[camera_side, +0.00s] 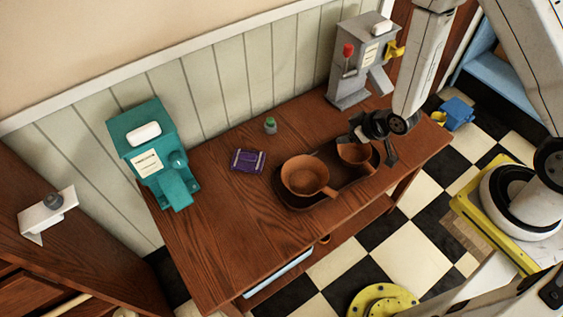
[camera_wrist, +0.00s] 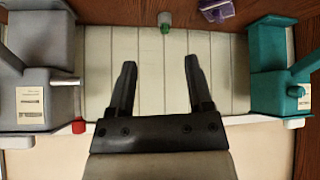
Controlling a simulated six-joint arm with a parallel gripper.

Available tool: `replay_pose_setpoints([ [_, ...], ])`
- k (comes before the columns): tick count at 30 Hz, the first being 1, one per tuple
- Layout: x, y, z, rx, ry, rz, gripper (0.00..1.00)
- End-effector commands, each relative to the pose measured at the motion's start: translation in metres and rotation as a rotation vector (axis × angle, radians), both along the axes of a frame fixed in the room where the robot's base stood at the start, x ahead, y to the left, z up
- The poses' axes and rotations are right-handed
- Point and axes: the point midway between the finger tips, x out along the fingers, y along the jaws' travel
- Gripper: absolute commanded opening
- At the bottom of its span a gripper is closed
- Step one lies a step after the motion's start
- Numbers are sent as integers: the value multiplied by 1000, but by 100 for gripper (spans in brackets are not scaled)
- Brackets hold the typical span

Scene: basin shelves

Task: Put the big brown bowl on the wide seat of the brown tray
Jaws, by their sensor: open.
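The big brown bowl (camera_side: 304,175) sits upright at the left end of the dark brown tray (camera_side: 343,188) in the side view, its handle pointing right and toward the front. A smaller brown bowl (camera_side: 353,155) is at the tray's right end. I cannot tell exactly how either bowl sits in its seat. My gripper (camera_side: 372,140) is by the smaller bowl, partly in front of it and the tray's right end. In the wrist view, my gripper (camera_wrist: 158,75) has its two black fingers wide apart with nothing between them. No bowl or tray shows there.
A teal dispenser (camera_side: 158,160) stands at the table's left and a grey one (camera_side: 357,62) at the back right. A purple box (camera_side: 248,160) and a small green-topped bottle (camera_side: 270,125) lie behind the tray. The table's front left (camera_side: 225,240) is clear.

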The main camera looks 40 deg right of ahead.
Motion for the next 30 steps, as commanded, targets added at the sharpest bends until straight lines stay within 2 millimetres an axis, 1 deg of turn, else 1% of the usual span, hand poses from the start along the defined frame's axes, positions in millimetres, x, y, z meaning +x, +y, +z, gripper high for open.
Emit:
replay_pose_setpoints([
  [1, 2, -2, 11, -5, 13, -11, 66],
  [5, 3, -7, 34, -16, 65, -44, 66],
  [14, -11, -15, 87, -25, 189, -123, 66],
  [20, -29, -18, 122, -21, 272, -178, 66],
  [24, -46, -19, 145, -12, 329, -214, 66],
  [30, -68, -19, 168, 1, 399, -252, 66],
])
